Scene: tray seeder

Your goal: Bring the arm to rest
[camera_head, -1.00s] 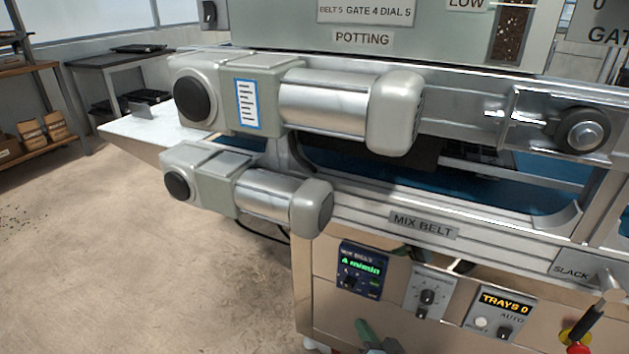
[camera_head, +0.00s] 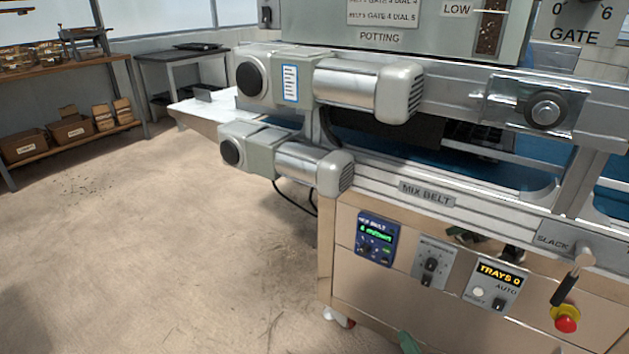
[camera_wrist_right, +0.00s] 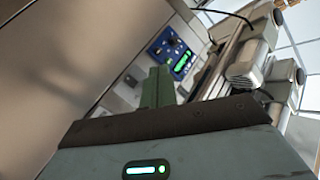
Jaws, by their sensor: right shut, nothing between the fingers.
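My right gripper (camera_head: 408,342) shows only as a small green tip at the bottom edge of the head view, in front of the machine's lower steel panel (camera_head: 365,300). In the right wrist view its green fingers (camera_wrist_right: 158,88) are together and empty, with the blue-faced control box (camera_wrist_right: 172,50) beyond them. Nothing is held. The rest of my right arm is out of the head view. My left gripper is in neither view.
The seeder's mix belt panel carries the blue box (camera_head: 377,240), a dial switch (camera_head: 431,265), the trays counter (camera_head: 496,285), a black-handled lever (camera_head: 565,290) and a red button (camera_head: 566,319). Two motors (camera_head: 365,85) jut out above. Open floor (camera_head: 150,250) lies left, with a shelf (camera_head: 70,145) behind.

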